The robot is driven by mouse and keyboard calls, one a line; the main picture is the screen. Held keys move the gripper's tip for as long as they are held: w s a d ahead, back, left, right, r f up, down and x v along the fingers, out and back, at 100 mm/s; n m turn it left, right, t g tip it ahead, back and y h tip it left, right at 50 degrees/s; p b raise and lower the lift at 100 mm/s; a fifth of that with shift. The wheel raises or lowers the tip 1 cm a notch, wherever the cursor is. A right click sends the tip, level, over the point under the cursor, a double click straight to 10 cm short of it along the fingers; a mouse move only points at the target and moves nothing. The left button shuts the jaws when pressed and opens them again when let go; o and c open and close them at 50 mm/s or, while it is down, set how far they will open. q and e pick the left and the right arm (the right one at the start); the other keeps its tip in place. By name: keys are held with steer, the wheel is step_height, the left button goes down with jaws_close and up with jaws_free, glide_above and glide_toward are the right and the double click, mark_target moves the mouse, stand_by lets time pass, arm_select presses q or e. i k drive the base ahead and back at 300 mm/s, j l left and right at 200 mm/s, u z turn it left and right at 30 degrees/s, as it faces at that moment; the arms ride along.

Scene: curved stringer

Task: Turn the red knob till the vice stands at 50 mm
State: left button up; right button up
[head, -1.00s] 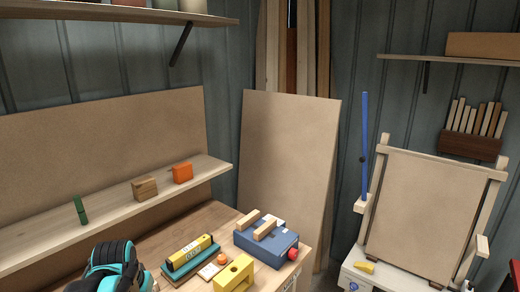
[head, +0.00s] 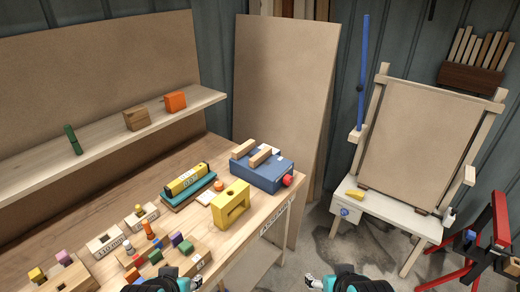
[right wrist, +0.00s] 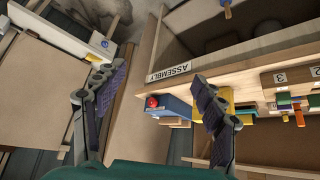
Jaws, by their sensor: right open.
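The blue vice (head: 258,175) sits at the right end of the bench, with two pale wooden bars on top. Its red knob (head: 287,180) faces right, past the bench end. In the right wrist view the red knob (right wrist: 152,102) and blue vice (right wrist: 176,109) show beyond my fingers, upside down. No mm reading is legible. My right gripper (head: 329,278) is open and empty at the bottom of the head view, well short of the knob; its spread fingers show in the right wrist view (right wrist: 157,90). My left gripper (head: 184,278) looks open and empty by the bench's front edge, partly cut off.
A yellow block (head: 222,208) with a hole stands in front of the vice. A yellow level (head: 187,180) lies on a teal base to its left. Several coloured pegs and blocks fill the front left.

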mark_target(288, 180)
steer(key=l, duration=0.95)
steer(key=i+l, duration=0.1)
steer(key=l, duration=0.85)
